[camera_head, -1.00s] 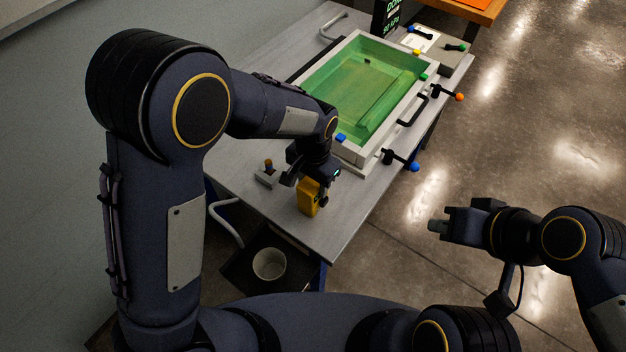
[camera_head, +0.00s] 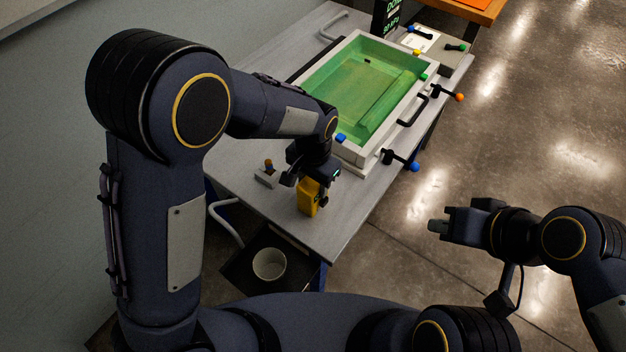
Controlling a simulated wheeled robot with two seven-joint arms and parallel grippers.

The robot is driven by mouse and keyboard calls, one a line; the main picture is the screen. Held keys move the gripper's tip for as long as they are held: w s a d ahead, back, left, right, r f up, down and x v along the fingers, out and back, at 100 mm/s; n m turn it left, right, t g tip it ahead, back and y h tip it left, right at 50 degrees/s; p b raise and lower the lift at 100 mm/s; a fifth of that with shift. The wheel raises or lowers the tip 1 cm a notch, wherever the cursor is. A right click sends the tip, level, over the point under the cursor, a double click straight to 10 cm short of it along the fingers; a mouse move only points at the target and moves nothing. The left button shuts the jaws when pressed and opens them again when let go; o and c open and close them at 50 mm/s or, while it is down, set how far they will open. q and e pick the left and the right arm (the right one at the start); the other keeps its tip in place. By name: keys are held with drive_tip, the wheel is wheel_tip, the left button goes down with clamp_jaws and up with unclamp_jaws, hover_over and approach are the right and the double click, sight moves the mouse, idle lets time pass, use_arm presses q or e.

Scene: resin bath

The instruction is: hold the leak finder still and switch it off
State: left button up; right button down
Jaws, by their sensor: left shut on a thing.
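The leak finder is a small yellow box (camera_head: 307,198) standing at the near end of the grey table. My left gripper (camera_head: 318,190) comes down on it from above and is shut on its upper part. The fingers and wrist hide its top, and I cannot make out its switch. My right gripper (camera_head: 436,226) hangs over the floor at the right, away from the table. Its fingertips look close together, and I cannot tell whether they are open or shut.
A white-framed tray (camera_head: 352,153) with a green inside lies behind the leak finder, with blue and orange knobbed handles on its right side. A small grey block with an orange-topped lever (camera_head: 266,177) stands left.

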drive_tip(key=shift+a, duration=0.1)
idle(0.5)
drive_tip(key=m+g+y, duration=0.2)
drive_tip(key=m+y, duration=0.3)
drive_tip(key=m, duration=0.7)
approach(324, 202)
drive_tip(key=s+d, duration=0.3)
drive_tip(key=d, duration=0.1)
wheel_tip(324, 202, down, 7)
drive_tip(key=m, duration=0.4)
drive_tip(key=shift+g, duration=0.3)
drive_tip(key=shift+w+a, duration=0.75)
drive_tip(key=shift+a, duration=0.5)
drive_tip(key=shift+w+a, duration=0.75)
drive_tip(key=shift+a, duration=0.55)
drive_tip(key=shift+w+a, duration=0.75)
drive_tip(key=shift+a, duration=0.5)
